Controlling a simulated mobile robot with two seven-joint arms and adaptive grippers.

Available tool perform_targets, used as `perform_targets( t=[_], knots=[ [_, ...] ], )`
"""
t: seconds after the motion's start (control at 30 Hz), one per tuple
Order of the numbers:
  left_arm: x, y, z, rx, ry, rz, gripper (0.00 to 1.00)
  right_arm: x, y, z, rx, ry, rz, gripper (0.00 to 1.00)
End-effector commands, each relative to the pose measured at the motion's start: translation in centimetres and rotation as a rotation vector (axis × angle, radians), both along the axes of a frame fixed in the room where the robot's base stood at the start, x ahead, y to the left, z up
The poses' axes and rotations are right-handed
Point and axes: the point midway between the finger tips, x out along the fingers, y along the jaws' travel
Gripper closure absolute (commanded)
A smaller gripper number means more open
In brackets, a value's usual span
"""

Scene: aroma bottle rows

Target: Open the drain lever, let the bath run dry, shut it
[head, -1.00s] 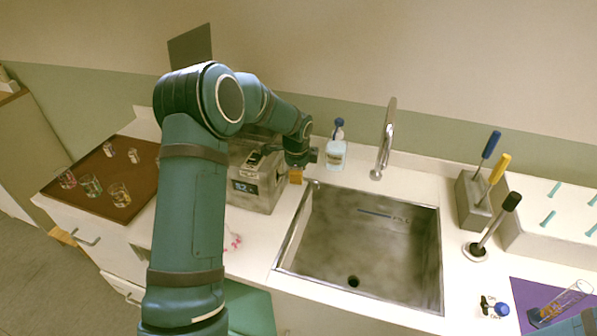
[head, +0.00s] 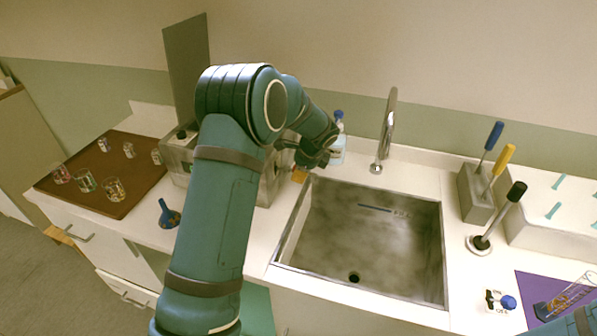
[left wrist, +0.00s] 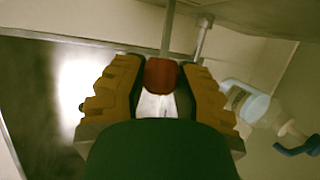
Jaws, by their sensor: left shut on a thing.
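The bath appears to be the grey box (head: 181,154) left of the sink; my left arm hides most of it, including its front. A tall dark panel (head: 188,80) stands upright behind it. My left gripper (head: 300,174) is at the box's right side, by the sink's left rim. In the left wrist view, the gripper's yellow fingers (left wrist: 160,85) are closed around a red handle (left wrist: 160,74), which looks like the drain lever. Whether the lever is open, and the water level, cannot be seen. My right gripper's fingers are out of view.
The sink (head: 425,245) looks empty, with a faucet (head: 386,130) behind it. A soap bottle (head: 338,148) stands close behind my left gripper.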

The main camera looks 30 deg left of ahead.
Motion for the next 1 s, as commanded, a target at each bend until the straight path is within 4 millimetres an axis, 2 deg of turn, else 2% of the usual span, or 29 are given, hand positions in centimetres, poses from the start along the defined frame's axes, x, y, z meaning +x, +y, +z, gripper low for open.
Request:
perform_targets(
  t=[0.03, 0.1, 0.4, 0.7, 1.0],
  knots=[
    [0.1, -0.4, -1.0, 0.045, 0.013, -0.006, 1.00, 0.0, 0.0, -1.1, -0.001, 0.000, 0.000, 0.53],
    [0.1, -0.4, -1.5, 0.111, 0.029, -0.006, 1.00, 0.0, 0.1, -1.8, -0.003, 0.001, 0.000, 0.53],
    [0.0, -0.1, -3.6, 0.381, 0.095, -0.002, 1.00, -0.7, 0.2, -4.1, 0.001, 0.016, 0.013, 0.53],
    [-0.2, 0.5, -5.0, 0.591, 0.144, 0.000, 1.00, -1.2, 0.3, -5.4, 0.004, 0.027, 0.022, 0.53],
    [-0.3, 1.0, -5.6, 0.697, 0.169, 0.001, 1.00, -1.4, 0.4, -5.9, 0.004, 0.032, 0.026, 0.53]
  ],
)
